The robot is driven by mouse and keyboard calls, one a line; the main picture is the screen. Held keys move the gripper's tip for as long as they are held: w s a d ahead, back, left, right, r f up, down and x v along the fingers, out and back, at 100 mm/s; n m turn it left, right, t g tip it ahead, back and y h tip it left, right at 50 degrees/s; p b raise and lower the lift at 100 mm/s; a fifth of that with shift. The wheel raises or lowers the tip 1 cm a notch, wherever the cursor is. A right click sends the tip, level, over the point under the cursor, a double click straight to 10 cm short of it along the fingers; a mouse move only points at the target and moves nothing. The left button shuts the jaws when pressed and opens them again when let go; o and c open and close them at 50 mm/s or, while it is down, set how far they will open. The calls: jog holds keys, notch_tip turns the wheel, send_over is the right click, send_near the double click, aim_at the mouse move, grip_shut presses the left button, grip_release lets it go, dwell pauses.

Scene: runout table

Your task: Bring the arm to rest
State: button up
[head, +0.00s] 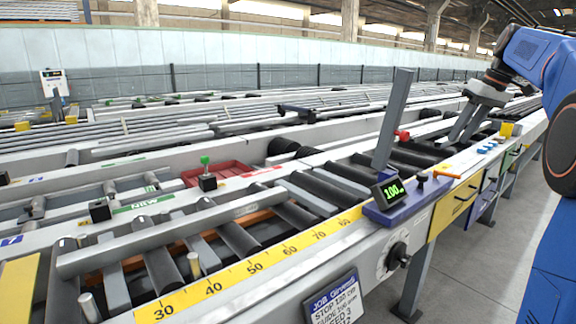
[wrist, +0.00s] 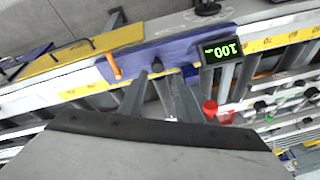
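My arm (head: 535,55) enters the head view at the upper right, blue with grey wrist parts. My gripper (head: 458,136) hangs from it, fingers pointing down and left over the far part of the roller table. Its two grey fingers stand apart with nothing seen between them. In the wrist view my gripper (wrist: 150,88) also shows two separate fingers above the table's front edge, near the blue console.
The runout table has rollers and a yellow scale (head: 250,268). A grey upright plate (head: 393,118) rises left of my gripper. A display reading 100 (head: 391,193) sits on the blue console (head: 410,205). A red knob (wrist: 210,108) is near the fingers. Floor (head: 500,235) at right is clear.

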jog(key=s+a+f+m+h, duration=0.1)
jog(key=s+a+f, duration=0.4)
jog(key=s+a, duration=0.4)
jog(key=s+a+f+m+h, duration=0.1)
jog(key=s+a+f, duration=0.3)
jog(key=s+a, duration=0.45)
jog(key=s+a+f, duration=0.2)
jog(key=s+f, duration=0.8)
jog(key=s, duration=0.1)
jog(key=s+a+f+m+t, duration=0.1)
jog(key=s+a+f, duration=0.1)
jog(key=s+f, duration=0.8)
jog(key=shift+s+f+t+h, duration=0.25)
jog(key=shift+s+t+h, duration=0.05)
jog(key=shift+s+h, duration=0.1)
